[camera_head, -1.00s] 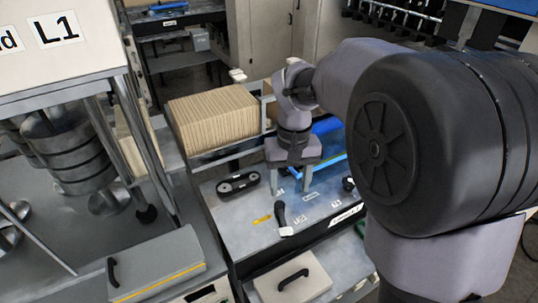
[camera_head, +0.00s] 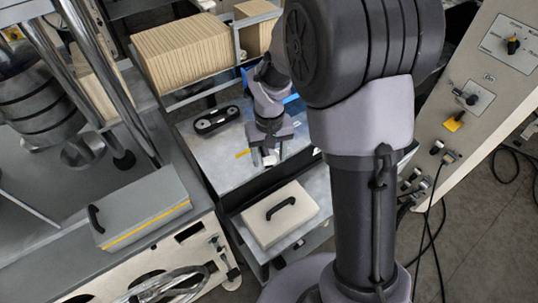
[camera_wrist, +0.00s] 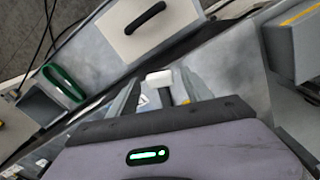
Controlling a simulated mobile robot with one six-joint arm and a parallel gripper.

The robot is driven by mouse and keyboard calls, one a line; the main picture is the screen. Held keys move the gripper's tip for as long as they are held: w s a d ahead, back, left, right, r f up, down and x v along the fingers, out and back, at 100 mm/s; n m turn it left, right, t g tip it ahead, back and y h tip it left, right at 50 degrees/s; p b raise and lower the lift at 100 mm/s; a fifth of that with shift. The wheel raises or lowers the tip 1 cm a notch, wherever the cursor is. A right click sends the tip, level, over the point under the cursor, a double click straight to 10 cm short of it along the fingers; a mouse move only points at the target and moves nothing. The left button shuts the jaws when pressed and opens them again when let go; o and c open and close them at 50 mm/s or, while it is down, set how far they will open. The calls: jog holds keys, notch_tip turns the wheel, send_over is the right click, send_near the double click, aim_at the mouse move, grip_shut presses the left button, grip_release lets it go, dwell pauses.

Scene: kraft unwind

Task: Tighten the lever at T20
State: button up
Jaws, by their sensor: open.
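My gripper (camera_head: 268,153) points down over the grey bench top (camera_head: 222,152) in the head view. In the wrist view its two fingers (camera_wrist: 160,92) are apart. A small white block-like end (camera_wrist: 160,77), seemingly of the lever, shows between or just beyond the fingertips. The same white end (camera_head: 270,159) shows below the gripper in the head view. The rest of the lever is hidden by the gripper, and I cannot tell whether the fingers touch it. No label T20 is readable.
A black two-knobbed part (camera_head: 216,121) lies on the bench left of my gripper. A pale lid with a black handle (camera_head: 280,213) is in front. A grey yellow-striped box (camera_head: 145,208) stands at left, brown stacked sheets (camera_head: 195,50) behind, and a slanted control panel (camera_head: 485,90) at right.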

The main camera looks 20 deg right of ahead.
grip_shut()
dwell(1.3)
